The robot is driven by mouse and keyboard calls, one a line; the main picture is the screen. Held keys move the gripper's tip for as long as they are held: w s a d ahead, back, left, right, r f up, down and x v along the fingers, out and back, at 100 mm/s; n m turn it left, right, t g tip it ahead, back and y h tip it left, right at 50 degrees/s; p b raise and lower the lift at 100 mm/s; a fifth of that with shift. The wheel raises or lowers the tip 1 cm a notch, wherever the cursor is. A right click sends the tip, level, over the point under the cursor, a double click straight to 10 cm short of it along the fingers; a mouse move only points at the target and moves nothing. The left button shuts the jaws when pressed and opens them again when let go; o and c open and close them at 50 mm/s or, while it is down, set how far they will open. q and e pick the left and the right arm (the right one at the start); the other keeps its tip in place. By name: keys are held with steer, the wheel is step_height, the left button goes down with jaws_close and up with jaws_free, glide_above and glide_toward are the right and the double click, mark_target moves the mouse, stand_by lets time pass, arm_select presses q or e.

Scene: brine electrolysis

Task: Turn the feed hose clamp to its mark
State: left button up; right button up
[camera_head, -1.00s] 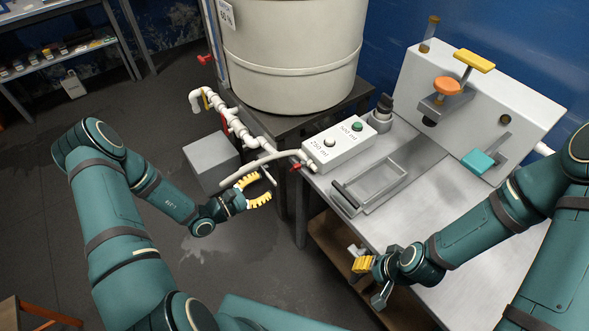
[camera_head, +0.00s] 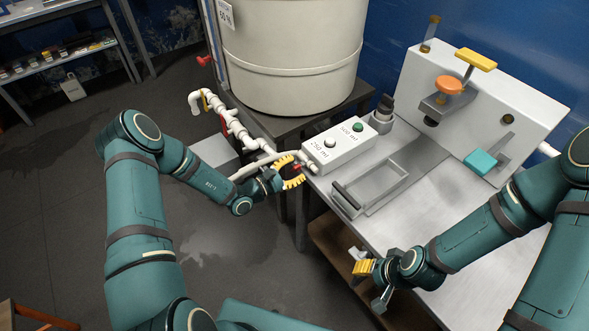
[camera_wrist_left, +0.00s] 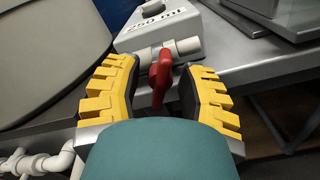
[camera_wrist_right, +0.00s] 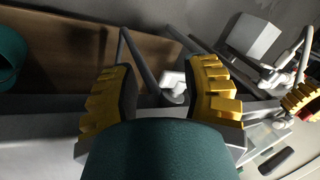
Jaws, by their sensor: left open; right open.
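The feed hose clamp is a small red lever (camera_wrist_left: 160,76) on a white pipe stub (camera_wrist_left: 180,50) in the left wrist view. The stub comes from the front of the dispenser box (camera_head: 338,145) marked 250 ml and 500 ml. My left gripper (camera_head: 297,172) is open, with its yellow fingers on either side of the red lever. Gaps show between lever and fingers. In the head view the lever is mostly hidden by the fingers. I cannot make out the mark. My right gripper (camera_head: 369,280) is open and empty at the table's front edge.
A pale hose (camera_head: 250,163) and white piping with a red valve (camera_head: 236,125) run beside my left gripper. A large tank (camera_head: 292,50) stands behind. A metal tray (camera_head: 372,188) and a machine with a teal block (camera_head: 481,161) occupy the metal table (camera_head: 440,205).

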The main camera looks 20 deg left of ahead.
arm_select(q)
steer(key=shift+o, duration=0.3)
jaws_close()
steer(key=shift+m, duration=0.3)
steer(key=m+p, duration=0.1)
steer(key=m, duration=0.3)
steer(key=shift+r, duration=0.1)
steer(key=m+p, duration=0.1)
steer(key=m, duration=0.5)
stand_by(0.5)
